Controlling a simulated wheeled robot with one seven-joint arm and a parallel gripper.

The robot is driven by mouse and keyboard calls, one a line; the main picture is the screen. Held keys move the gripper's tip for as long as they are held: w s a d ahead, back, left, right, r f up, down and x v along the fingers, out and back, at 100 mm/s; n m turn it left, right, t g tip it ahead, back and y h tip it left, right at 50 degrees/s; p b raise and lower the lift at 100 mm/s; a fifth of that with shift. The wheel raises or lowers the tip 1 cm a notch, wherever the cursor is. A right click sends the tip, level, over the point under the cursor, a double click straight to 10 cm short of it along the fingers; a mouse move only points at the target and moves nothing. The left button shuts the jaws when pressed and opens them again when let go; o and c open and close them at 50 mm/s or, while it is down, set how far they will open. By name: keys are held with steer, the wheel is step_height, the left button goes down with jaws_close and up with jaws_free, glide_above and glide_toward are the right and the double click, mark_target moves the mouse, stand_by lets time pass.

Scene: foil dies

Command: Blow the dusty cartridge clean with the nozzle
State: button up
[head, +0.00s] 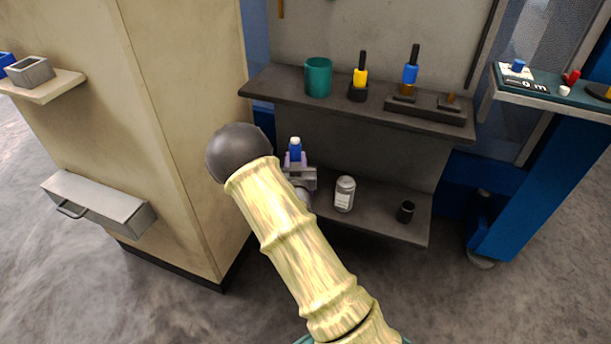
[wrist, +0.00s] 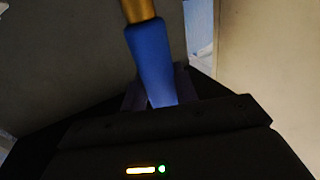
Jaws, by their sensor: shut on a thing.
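My gripper (head: 295,160) is in front of the shelf unit, below the upper shelf. It is shut on a blue piece (head: 295,151), which points up and shows a pale tip in the head view. In the wrist view the blue piece (wrist: 152,62) stands between the fingers, with a brass-coloured part at its far end. I cannot tell whether it is the nozzle or the cartridge, and no dust shows on it. A blue tool (head: 410,74) with a black top and amber lower part stands in a dark rack (head: 428,114) on the upper shelf.
The upper shelf (head: 336,103) also holds a teal cup (head: 318,77) and a yellow tool (head: 360,77) in a black holder. On the lower shelf (head: 380,212) are a pale jar (head: 344,193) and a small dark cup (head: 405,211). A beige cabinet (head: 180,120) stands close at left.

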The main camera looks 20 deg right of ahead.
steer(key=s+a, duration=0.4)
steer(key=s, duration=0.2)
steer(key=shift+a, duration=0.25)
stand_by(0.3)
steer(key=shift+f, duration=0.1)
steer(key=s+d+f+n+y, duration=0.1)
steer(key=d+f+y, duration=0.1)
steer(key=f, duration=0.7)
steer(key=s+d+f+n+y, duration=0.1)
steer(key=f+n+y, duration=0.1)
steer(key=f, duration=0.7)
steer(key=s+r+p, duration=0.2)
steer(key=r+p, duration=1.7)
steer(key=r, duration=0.1)
steer(key=s+r+p, duration=0.2)
steer(key=r+p, duration=1.7)
steer(key=r, duration=0.1)
steer(key=shift+s+d+r, duration=0.15)
steer(key=shift+s+r, duration=0.05)
steer(key=shift+r, duration=0.05)
steer(key=shift+f, duration=0.15)
